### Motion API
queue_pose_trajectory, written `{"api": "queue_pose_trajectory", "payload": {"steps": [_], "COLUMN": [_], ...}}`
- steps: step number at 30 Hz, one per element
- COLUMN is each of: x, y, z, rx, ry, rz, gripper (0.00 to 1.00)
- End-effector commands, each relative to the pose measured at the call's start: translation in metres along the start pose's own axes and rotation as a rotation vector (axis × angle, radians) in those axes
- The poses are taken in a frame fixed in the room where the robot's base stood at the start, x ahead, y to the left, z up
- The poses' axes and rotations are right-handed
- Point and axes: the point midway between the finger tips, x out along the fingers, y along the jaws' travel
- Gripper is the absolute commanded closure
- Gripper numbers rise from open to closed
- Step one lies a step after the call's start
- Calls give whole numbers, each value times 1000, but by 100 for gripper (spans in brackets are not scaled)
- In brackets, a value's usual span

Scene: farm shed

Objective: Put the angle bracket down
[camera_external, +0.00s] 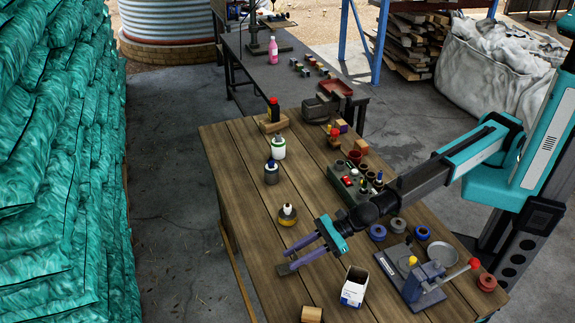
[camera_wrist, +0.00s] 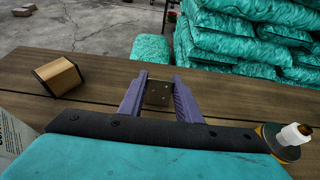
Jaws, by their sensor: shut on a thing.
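The angle bracket (camera_wrist: 158,92) is a dull brown-grey metal piece with small holes. In the wrist view it sits between the two purple fingers of my gripper (camera_wrist: 158,95), near their tips. My gripper is shut on it. In the external view my gripper (camera_external: 286,259) reaches over the left part of the wooden table (camera_external: 228,150), and the bracket shows as a small dark piece (camera_external: 284,270) at the fingertips. Whether the bracket touches the table or hangs just above it, I cannot tell.
A wooden block (camera_external: 312,313) and a white box (camera_external: 354,287) stand near my gripper. A yellow-based bottle (camera_external: 287,214) stands behind it. A blue-grey press (camera_external: 424,285) and several tape rolls lie to the right. Bare planks surround the fingers; the table edge is close.

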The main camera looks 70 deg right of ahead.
Motion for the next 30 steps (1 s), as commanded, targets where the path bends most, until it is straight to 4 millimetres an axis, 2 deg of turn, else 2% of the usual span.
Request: {"api": "queue_pose_trajectory", "payload": {"steps": [5, 18, 19, 22, 30], "x": [5, 6, 6, 6, 6], "y": [0, 0, 0, 0, 0], "z": [-12, -15, -15, -15, -15], "rx": [0, 0, 0, 0, 0], "ry": [0, 0, 0, 0, 0], "rz": [0, 0, 0, 0, 0], "gripper": [92, 92, 66, 51, 51]}}
